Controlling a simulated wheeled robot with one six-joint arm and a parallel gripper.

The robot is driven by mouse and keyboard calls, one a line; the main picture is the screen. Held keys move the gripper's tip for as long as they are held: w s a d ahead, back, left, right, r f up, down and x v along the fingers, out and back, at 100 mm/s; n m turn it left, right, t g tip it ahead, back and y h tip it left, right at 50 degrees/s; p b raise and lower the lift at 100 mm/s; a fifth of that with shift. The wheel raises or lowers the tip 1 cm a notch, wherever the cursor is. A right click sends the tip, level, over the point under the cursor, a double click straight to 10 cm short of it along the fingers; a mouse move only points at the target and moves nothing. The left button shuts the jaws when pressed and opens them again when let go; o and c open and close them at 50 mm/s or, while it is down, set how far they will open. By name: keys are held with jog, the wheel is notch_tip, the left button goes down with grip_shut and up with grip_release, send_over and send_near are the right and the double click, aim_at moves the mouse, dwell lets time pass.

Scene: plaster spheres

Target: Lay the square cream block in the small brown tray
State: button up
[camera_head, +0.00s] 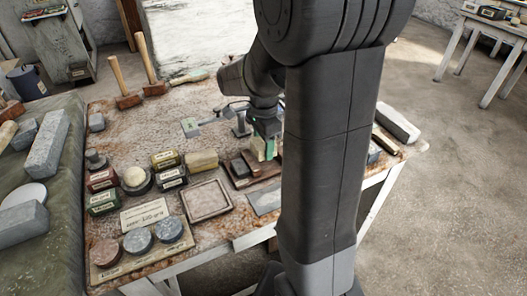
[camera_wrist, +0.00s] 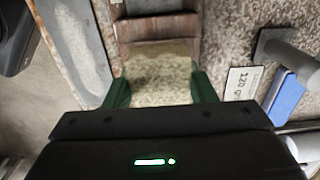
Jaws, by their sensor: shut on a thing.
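My gripper (camera_head: 266,146) is above the right part of the worktable, partly hidden by my own column in the head view. In the wrist view its green fingers (camera_wrist: 160,91) are shut on the square cream block (camera_wrist: 160,82), which is speckled and shows between them. A small square tray with a brown rim (camera_head: 207,200) lies empty at the table's front, left of my gripper.
Dark blocks on a brown base (camera_head: 252,168) stand beside my gripper. A pale yellow block (camera_head: 201,161), several tins and a rack of round discs (camera_head: 138,240) crowd the left. The wrist view shows a "120" card (camera_wrist: 243,82) and a blue block (camera_wrist: 287,98) at right.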

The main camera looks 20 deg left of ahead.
notch_tip(320, 180, up, 5)
jog(key=shift+r, duration=0.1)
jog(key=shift+s+a+r+n+p, duration=0.3)
jog(key=shift+s+a+r+p, duration=0.15)
jog(key=shift+s+r+p, duration=0.1)
jog(key=s+a+f+n+p, duration=0.1)
jog(key=s+a+n+p, duration=0.3)
jog(key=s, duration=0.4)
jog(key=n+p, duration=0.2)
jog(key=p, duration=0.2)
send_over(206, 200)
jog(key=shift+f, duration=0.95)
jog(key=shift+m, duration=0.3)
jog(key=shift+f+b, duration=2.35)
jog(key=shift+f, duration=0.45)
jog(key=shift+f+b, duration=0.7)
jog(key=shift+f, duration=0.2)
jog(key=o, duration=1.3)
jog(key=shift+c, duration=0.2)
